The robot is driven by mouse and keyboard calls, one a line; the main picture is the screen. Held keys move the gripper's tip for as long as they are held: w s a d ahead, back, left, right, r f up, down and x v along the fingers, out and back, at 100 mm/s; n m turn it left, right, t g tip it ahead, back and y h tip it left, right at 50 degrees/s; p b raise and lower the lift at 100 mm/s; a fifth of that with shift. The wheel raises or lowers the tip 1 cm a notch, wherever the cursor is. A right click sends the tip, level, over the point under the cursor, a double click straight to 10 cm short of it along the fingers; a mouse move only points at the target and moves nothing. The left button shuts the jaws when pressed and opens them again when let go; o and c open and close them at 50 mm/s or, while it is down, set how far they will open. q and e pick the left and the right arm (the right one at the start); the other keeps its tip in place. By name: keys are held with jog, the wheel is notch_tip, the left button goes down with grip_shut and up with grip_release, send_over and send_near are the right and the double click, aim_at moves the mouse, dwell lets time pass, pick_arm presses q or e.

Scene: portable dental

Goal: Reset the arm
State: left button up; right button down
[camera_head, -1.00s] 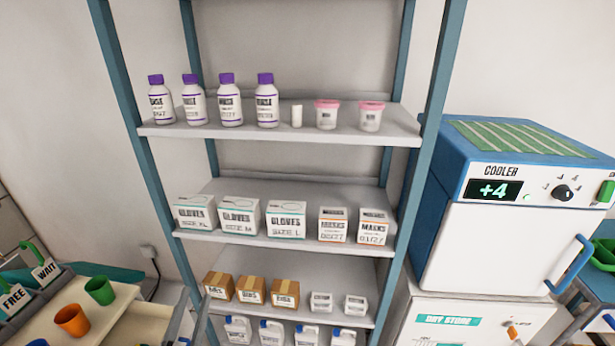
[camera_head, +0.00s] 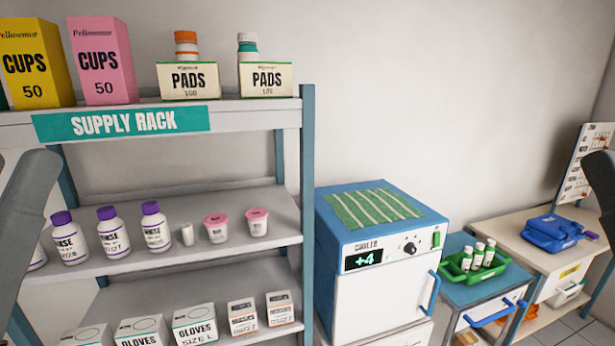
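Grey links of my own arms show at the left and right edges of the head view. Neither gripper is in the picture, so I cannot see their fingers or whether they hold anything. The supply rack (camera_head: 262,116) stands at the left, with its sign (camera_head: 137,122) on the top shelf's front. The white cooler (camera_head: 380,283) with a blue top stands right of the rack and reads +4.
Purple-capped bottles (camera_head: 113,234) and pink-lidded tubs (camera_head: 257,223) stand on the middle shelf, with glove boxes (camera_head: 194,325) below. A green tray (camera_head: 456,271) of bottles sits on a blue side table (camera_head: 445,249). A blue case (camera_head: 553,232) lies on a bench farther right.

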pick_arm(q)
notch_tip(320, 180, up, 30)
jog(key=p, duration=2.6)
jog(key=shift+f+p, duration=0.2)
jog(key=shift+p, duration=0.1)
pick_arm(e)
notch_tip(320, 180, up, 30)
jog(key=shift+f, duration=0.15)
pick_arm(q)
jog(key=shift+f, duration=0.1)
pick_arm(e)
jog(key=shift+f, duration=0.1)
